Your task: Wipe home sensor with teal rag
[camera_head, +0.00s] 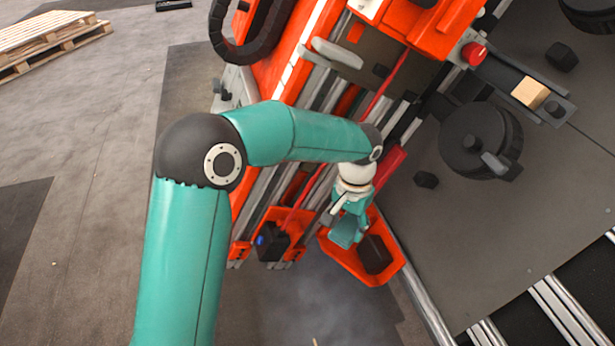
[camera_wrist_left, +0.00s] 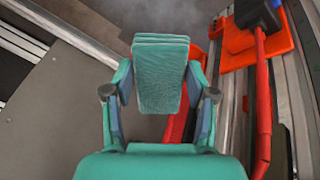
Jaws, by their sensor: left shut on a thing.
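My left gripper (camera_head: 350,208) is shut on a folded teal rag (camera_head: 346,234). In the left wrist view the rag (camera_wrist_left: 160,75) stands out between the two fingers, its layered edge at the far end. In the head view the rag hangs over the near rim of an orange tray (camera_head: 343,267); whether it touches the tray is unclear. A black block with a blue face, probably the home sensor (camera_head: 270,242), sits on an orange bracket left of the gripper. It shows partly at the upper right in the left wrist view (camera_wrist_left: 264,14), apart from the rag.
A dark brown block (camera_head: 376,254) lies in the orange tray. Silver rails and a red cable (camera_wrist_left: 262,100) run beside the gripper. A grey plate (camera_head: 480,240) at the right carries a black round knob (camera_head: 478,142) and a wooden block (camera_head: 530,92). A pallet (camera_head: 45,40) lies far left.

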